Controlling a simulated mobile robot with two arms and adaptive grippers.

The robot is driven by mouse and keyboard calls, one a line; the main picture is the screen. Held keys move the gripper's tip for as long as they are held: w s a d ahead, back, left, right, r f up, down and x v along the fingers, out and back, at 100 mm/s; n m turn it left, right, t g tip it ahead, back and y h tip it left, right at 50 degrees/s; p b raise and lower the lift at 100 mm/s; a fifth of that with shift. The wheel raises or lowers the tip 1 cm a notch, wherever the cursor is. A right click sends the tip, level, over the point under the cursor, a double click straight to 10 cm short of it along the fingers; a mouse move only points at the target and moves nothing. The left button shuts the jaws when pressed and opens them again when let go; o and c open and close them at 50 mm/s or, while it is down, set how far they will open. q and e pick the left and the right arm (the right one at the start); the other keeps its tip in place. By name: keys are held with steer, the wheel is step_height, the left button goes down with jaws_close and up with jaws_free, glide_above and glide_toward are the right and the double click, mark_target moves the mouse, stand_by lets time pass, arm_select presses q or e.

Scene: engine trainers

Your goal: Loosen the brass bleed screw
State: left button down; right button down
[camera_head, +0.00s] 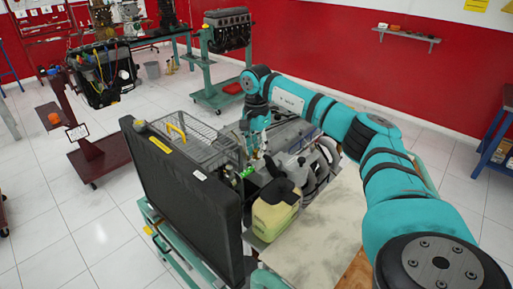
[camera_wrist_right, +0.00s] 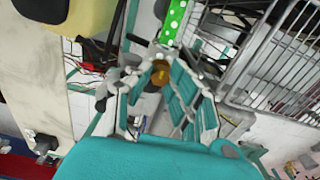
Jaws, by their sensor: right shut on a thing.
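My right gripper (camera_head: 252,150) reaches down over the engine trainer, just behind the black radiator panel (camera_head: 185,190). In the right wrist view the fingers of my right gripper (camera_wrist_right: 160,80) are closed around a small round brass piece, the brass bleed screw (camera_wrist_right: 160,72). Its head shows between the fingertips; the lower part is hidden. In the head view the screw is too small and covered to make out. My left gripper is not in view.
A wire basket (camera_head: 190,140) lies left of the gripper, close to the fingers in the wrist view (camera_wrist_right: 270,75). A pale yellow tank (camera_head: 275,215) and a grey engine part (camera_head: 305,165) stand to the right. A bright green piece (camera_wrist_right: 174,20) sits near the fingertips.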

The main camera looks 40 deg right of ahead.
mark_target(256, 150)
steer(key=shift+w+r, duration=0.1)
steer(key=shift+r, duration=0.1)
steer(key=c, duration=1.2)
jaws_free()
steer(key=shift+f, duration=0.15)
step_height(256, 150, up, 12)
steer(key=shift+r, duration=0.1)
